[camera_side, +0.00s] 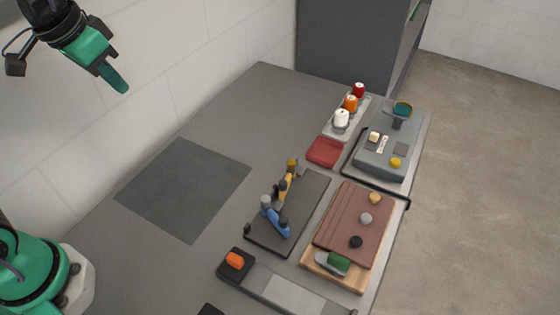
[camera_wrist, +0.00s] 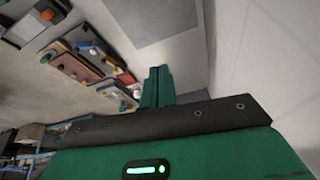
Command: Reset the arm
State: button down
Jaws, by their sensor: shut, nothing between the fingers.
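My gripper (camera_side: 115,80) is at the upper left of the side view, raised high above the table and close to the wall. Its green fingers are together and hold nothing. In the wrist view the gripper (camera_wrist: 157,75) shows as two green fingers side by side, pointing up the picture, with no object between them. Part of my green arm base shows at the lower left of the side view. The arm links between base and gripper are mostly out of frame.
The grey table (camera_side: 240,110) holds a dark square mat (camera_side: 185,188), clear on top. To its right are a black tray (camera_side: 315,205) with blue and yellow tools, a brown board (camera_side: 340,220), a grey box (camera_side: 375,160) and a red block (camera_side: 324,152). A dark cabinet (camera_side: 350,45) stands behind.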

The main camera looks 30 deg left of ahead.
jog(key=s+a+f+n+t, duration=0.1)
jog(key=s+a+f, duration=0.2)
jog(key=s, duration=0.4)
jog(key=shift+a+f+n+y, duration=0.3)
jog(key=shift+f+n, duration=0.1)
jog(key=shift+f, duration=0.45)
